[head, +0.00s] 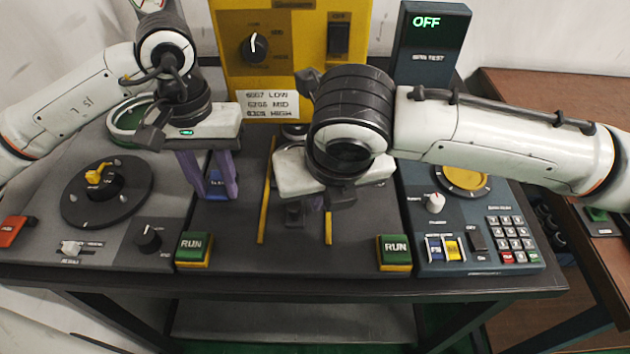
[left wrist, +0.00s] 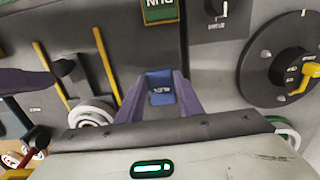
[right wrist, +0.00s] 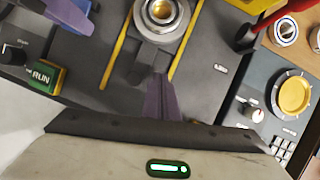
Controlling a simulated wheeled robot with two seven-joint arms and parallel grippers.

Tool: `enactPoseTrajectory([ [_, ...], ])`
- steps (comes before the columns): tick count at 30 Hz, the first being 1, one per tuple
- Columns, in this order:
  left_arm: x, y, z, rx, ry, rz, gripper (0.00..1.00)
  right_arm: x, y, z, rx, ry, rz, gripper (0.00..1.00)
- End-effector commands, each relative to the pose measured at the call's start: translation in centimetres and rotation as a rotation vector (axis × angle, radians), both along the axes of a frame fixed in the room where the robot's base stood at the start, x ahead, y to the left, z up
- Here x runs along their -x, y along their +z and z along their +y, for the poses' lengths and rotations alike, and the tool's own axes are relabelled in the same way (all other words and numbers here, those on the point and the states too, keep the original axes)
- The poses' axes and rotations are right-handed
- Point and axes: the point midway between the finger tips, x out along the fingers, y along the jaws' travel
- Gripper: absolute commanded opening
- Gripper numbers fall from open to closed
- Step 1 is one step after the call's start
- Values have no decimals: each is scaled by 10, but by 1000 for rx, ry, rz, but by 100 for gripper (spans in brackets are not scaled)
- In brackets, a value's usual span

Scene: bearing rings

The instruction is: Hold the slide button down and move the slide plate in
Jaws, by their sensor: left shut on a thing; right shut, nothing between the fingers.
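The blue slide button (left wrist: 160,86) is a small labelled block on the dark central panel. My left gripper (head: 213,192) is shut on it, its purple fingers on either side in the left wrist view (left wrist: 161,78). The slide plate (right wrist: 150,58) is dark, between two yellow rails, with a pale metal ring (right wrist: 162,14) on it. My right gripper (right wrist: 160,80) is shut with nothing between its purple fingers, close beside the plate's narrow part; I cannot tell whether they touch. In the head view my right wrist hides much of the plate.
Green RUN buttons (head: 194,247) (head: 394,250) stand at the front on both sides. A black dial with yellow knob (head: 101,178) is at left. A blue keypad panel (head: 465,215) is at right. A yellow cabinet (head: 290,60) and OFF display (head: 428,40) stand behind.

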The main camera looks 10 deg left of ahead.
Motion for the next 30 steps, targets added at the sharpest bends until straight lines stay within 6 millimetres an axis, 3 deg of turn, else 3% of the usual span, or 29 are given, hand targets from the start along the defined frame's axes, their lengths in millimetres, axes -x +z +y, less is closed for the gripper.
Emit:
enactPoseTrajectory([
  [1,1,-1,-1,0,-3,6,12,2,17,-1,-5,0,-11,0],
  [6,1,-1,-1,1,-3,6,12,14,51,-8,-5,0,-9,0],
  [12,1,-1,-1,1,-2,5,12,23,76,-13,-3,0,-7,0],
  [17,1,-1,-1,1,-2,5,12,37,83,-11,-2,-5,-4,0],
  [25,1,-1,-1,1,-2,5,12,102,80,-3,0,-79,-1,0],
  [30,1,-1,-1,1,-2,5,12,114,72,-3,-1,-108,-2,0],
])
